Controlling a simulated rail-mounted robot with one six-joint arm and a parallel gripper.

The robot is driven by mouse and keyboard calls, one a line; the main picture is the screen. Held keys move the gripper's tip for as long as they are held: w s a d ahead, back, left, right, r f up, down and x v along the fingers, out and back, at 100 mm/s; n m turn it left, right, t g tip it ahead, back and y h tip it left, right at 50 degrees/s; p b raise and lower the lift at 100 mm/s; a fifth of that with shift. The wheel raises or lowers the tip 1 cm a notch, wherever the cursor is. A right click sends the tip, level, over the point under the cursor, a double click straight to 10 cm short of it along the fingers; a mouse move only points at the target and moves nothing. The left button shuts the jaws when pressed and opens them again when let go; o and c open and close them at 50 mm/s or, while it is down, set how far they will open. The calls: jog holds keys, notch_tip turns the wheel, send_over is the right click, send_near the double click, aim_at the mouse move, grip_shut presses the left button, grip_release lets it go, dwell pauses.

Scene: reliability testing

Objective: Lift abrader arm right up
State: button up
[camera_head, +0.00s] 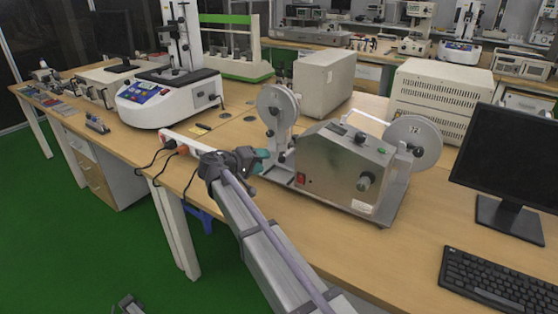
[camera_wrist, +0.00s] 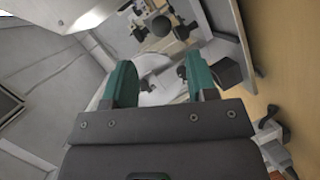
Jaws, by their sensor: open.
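A grey metal machine (camera_head: 340,165) with a reel at each end stands on the bench; I take it to be the abrader. Its left reel (camera_head: 278,108) is on a short post, and its right reel (camera_head: 413,140) is at the far end. I cannot single out its right arm for certain. My gripper (camera_head: 263,160), with teal fingers, is close to the machine's left end, below the left reel. In the wrist view my gripper (camera_wrist: 160,80) is open, with a pale round part and dark knobs beyond and between the fingers. No grasp shows.
A white tester (camera_head: 165,100) with a blue panel and tall column stands to the left. Beige boxes (camera_head: 323,82) (camera_head: 440,95) stand behind the machine. A monitor (camera_head: 510,160) and keyboard (camera_head: 500,283) are at the right. Bare bench (camera_head: 320,235) lies in front of the machine.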

aim_at(285, 159)
jog(key=b+x, duration=0.3)
jog(key=x, duration=0.8)
jog(key=shift+f, duration=0.15)
jog(key=shift+c, duration=0.3)
jog(key=shift+s, duration=0.15)
grip_shut()
